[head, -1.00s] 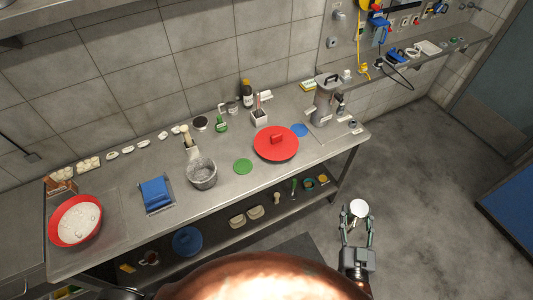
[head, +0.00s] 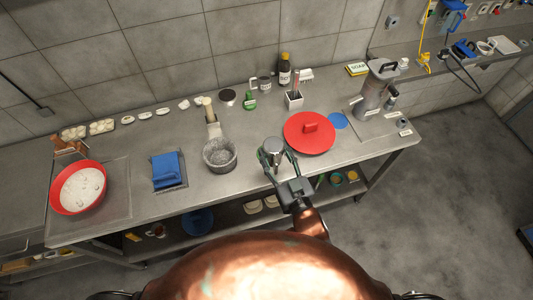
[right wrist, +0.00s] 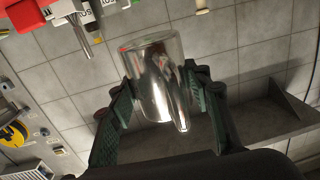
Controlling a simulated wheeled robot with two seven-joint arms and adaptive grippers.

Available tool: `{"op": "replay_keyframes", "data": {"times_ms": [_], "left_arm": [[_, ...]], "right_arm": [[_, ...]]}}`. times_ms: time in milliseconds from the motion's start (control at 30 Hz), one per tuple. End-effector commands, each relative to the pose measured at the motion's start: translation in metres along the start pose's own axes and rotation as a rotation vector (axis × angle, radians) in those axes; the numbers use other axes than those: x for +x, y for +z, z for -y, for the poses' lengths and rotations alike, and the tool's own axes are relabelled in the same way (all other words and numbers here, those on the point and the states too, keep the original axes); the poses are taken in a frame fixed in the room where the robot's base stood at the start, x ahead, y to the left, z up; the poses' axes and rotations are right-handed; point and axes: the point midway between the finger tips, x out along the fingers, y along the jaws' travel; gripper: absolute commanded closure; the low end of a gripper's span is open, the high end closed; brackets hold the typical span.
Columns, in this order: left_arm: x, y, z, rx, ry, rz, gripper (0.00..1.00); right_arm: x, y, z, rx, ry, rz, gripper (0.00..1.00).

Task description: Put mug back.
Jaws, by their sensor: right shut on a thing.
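The spot on the counter below the mug is hidden by the mug and gripper. My left gripper is not in view.
The red lid (head: 309,132) is close to the right of the mug, a grey pot (head: 220,155) to its left. Bare counter lies between pot and cloth.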

Motion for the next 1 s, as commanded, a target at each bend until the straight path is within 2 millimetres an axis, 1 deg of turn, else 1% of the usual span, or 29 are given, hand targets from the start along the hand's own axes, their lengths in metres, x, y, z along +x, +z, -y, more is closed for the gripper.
{"op": "replay_keyframes", "data": {"times_ms": [33, 100, 133, 200, 300, 367, 700, 800, 900, 1000], "left_arm": [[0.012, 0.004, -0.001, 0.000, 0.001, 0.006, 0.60], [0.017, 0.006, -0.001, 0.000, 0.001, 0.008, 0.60], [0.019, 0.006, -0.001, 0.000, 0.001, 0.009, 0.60], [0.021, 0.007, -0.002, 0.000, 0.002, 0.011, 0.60], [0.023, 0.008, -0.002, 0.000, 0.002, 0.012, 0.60], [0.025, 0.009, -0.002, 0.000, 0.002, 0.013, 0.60], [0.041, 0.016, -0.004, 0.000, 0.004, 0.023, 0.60], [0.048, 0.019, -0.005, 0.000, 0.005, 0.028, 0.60], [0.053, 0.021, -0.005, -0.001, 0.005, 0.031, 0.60], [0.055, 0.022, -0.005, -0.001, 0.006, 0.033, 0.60]], "right_arm": [[0.007, 0.007, 0.018, 0.000, -0.049, -0.003, 0.83], [0.012, 0.010, 0.040, 0.001, -0.106, -0.002, 0.83], [0.014, 0.011, 0.047, 0.000, -0.125, -0.001, 0.83], [0.016, 0.012, 0.059, 0.000, -0.158, -0.002, 0.83], [0.021, 0.015, 0.063, -0.002, -0.180, -0.001, 0.83], [0.028, 0.019, 0.058, -0.003, -0.184, -0.001, 0.83], [0.085, 0.054, 0.003, -0.003, -0.180, -0.001, 0.83], [0.096, 0.077, -0.007, 0.000, -0.179, 0.003, 0.83], [0.105, 0.091, -0.015, 0.000, -0.179, 0.002, 0.83], [0.111, 0.099, -0.021, 0.001, -0.179, 0.000, 0.83]]}}
